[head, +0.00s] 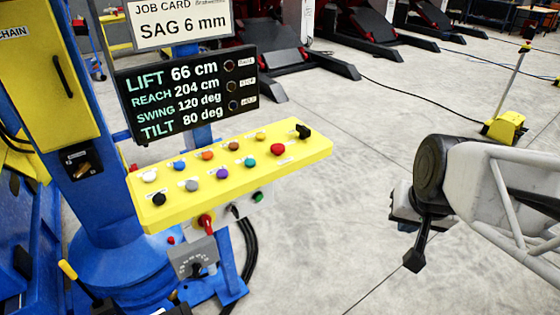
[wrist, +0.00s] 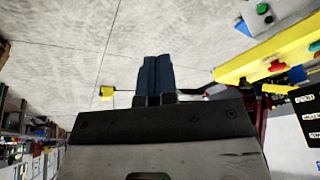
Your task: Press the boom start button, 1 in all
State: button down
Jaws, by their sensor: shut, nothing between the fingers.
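The yellow button panel (head: 300,151) stands at the left centre of the head view, with several coloured buttons in two rows and a black knob (head: 302,131) at its far right end. A green button (head: 250,161) and a red button (head: 277,149) are on its right half. The labels are too small to read, so I cannot tell which is the boom start button. My gripper (head: 414,261) is right of the panel, apart from it, pointing down over open floor. Its fingers (wrist: 157,75) are together and empty in the wrist view, where the panel (wrist: 240,65) shows at the right.
A display (head: 185,90) with lift, reach, swing and tilt readings and a job card (head: 180,22) stand behind the panel. Below it are a red switch (head: 206,222) and a grey dial box (head: 192,260). A yellow pedestal (head: 505,128) stands at the far right. Floor between panel and gripper is clear.

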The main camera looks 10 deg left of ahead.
aim_at(259, 198)
jog(key=w+a+f+m+t+y, duration=0.1)
jog(key=w+a+f+m+t, duration=0.2)
jog(key=w+a+f, duration=0.65)
jog(key=w+a+f+m+t+y, duration=0.1)
jog(key=w+a+f+m+t, duration=0.35)
jog(key=w, duration=0.85)
jog(key=a+f+m+t+h, duration=0.1)
jog(key=a+f+t, duration=0.1)
jog(key=a+f, duration=0.5)
jog(key=w+a+f+m+t+h, duration=0.1)
jog(key=a+f+m+t, duration=0.1)
jog(key=a+f, duration=0.5)
jog(key=shift+w+f, duration=0.3)
jog(key=shift+f, duration=2.3)
jog(key=shift+w+a, duration=0.1)
jog(key=shift+a, duration=0.05)
jog(key=w+a, duration=0.6)
jog(key=shift+w+a, duration=0.45)
dwell(0.6)
